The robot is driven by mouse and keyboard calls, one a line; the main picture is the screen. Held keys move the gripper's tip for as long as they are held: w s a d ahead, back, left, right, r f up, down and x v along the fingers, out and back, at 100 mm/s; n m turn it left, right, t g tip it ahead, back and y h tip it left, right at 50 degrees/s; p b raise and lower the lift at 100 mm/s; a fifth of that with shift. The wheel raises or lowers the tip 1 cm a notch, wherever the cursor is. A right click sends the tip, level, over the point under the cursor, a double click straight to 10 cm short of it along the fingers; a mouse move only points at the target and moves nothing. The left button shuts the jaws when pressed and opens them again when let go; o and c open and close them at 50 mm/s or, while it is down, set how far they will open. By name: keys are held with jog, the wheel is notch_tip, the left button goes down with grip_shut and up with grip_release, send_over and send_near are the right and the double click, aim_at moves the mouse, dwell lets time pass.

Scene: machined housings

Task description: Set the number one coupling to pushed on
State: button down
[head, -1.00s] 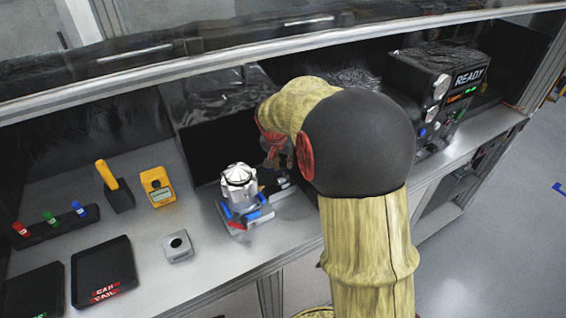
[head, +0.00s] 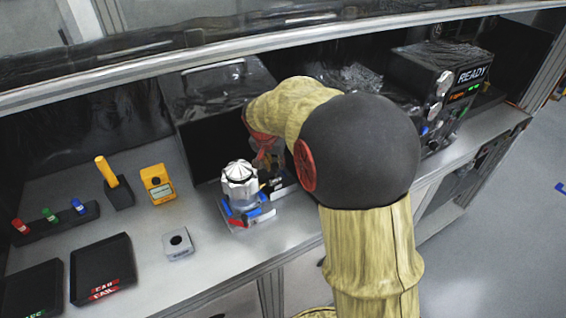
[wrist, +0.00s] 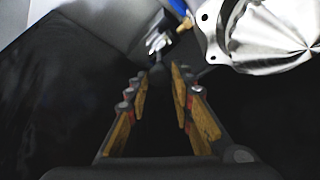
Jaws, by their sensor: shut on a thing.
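A machined silver housing (head: 239,180) sits in a fixture with blue and red parts (head: 245,212) on the bench; its edge shows at the upper right of the wrist view (wrist: 270,40). My gripper (head: 268,172) is just right of and behind the housing, partly hidden by my arm. In the wrist view my gripper's fingers (wrist: 155,78) reach toward a small metal coupling (wrist: 157,43) near a brass fitting (wrist: 184,25). They are shut on a dark part of the coupling that is hard to make out. Its number and whether it is seated cannot be read.
A black test unit (head: 440,85) showing READY stands at the right. On the left are a yellow meter (head: 158,184), a small grey block (head: 178,244), a rack with coloured pieces (head: 50,222) and black trays (head: 100,268). A dark panel stands behind the housing.

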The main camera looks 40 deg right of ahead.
jog(key=shift+w+a, duration=0.1)
jog(key=shift+a, duration=0.55)
jog(key=c, duration=1.6)
grip_release()
jog(key=shift+c, duration=0.2)
jog(key=shift+o, duration=0.5)
jog(key=v, duration=1.2)
